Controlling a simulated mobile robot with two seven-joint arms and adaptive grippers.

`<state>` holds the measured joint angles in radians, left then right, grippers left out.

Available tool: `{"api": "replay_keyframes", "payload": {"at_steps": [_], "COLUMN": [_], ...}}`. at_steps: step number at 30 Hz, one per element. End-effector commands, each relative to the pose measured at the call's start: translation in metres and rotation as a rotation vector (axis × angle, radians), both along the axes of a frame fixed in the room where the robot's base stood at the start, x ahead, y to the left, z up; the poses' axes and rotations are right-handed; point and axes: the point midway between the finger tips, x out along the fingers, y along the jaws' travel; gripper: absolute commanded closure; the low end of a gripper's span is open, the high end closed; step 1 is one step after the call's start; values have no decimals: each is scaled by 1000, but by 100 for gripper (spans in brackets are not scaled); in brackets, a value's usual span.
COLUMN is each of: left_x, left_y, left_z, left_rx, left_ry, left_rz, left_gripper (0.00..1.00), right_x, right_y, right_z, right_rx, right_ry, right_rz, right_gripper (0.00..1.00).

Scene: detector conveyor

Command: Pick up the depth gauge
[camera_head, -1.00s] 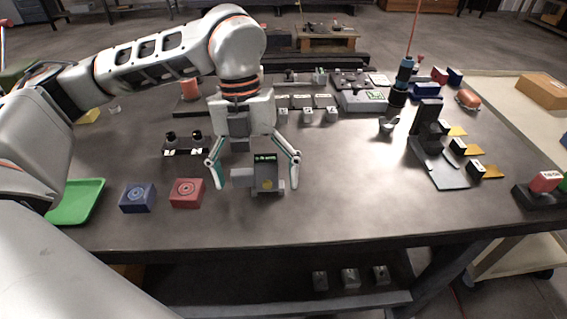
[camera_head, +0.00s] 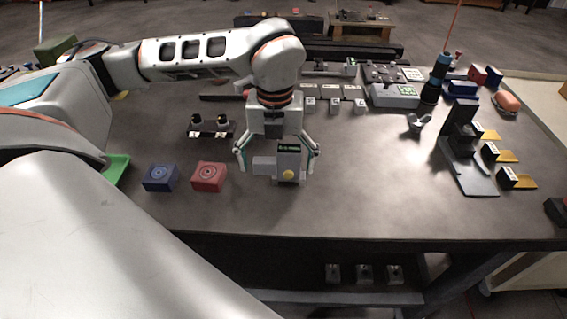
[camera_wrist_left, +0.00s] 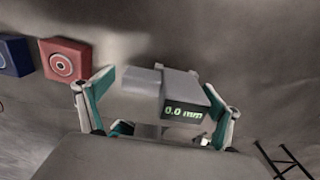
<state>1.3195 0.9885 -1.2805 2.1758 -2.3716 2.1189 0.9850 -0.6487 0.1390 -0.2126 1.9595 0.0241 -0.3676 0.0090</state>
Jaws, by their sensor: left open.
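The depth gauge (camera_head: 288,163) is a small grey box with a green-lit display, a round yellow button and a lighter grey block on its left side. It stands on the dark table. In the left wrist view, the depth gauge (camera_wrist_left: 180,100) shows a reading of 0.0 mm. My left gripper (camera_head: 277,168) points down over it, open, with one finger on each side. In the left wrist view, my left gripper (camera_wrist_left: 155,110) shows gaps between both fingers and the gauge. My right gripper is not in view.
A red box (camera_head: 208,177) and a blue box (camera_head: 160,178) stand left of the gauge. A holder with two dark knobs (camera_head: 211,130) is behind them. A dark stand (camera_head: 460,145) is at the right. The table between gauge and stand is clear.

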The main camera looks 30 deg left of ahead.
Motion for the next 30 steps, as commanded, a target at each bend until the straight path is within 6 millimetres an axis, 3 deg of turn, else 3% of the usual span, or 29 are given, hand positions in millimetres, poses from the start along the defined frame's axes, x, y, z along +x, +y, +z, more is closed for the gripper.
{"api": "replay_keyframes", "payload": {"at_steps": [8, 14, 24, 30], "left_x": [0, 0, 1, 2], "left_y": [0, 0, 0, 0], "left_z": [-3, -3, 0, 15], "left_rx": [0, -1, -1, -1], "left_ry": [-1, -1, -3, -6], "left_rz": [-1, -1, -1, -1], "left_gripper": [11, 62, 62, 62], "right_x": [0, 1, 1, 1], "right_y": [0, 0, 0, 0], "right_z": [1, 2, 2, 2], "right_rx": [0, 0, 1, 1], "right_ry": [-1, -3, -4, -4], "right_rz": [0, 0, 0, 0], "right_gripper": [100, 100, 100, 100]}}
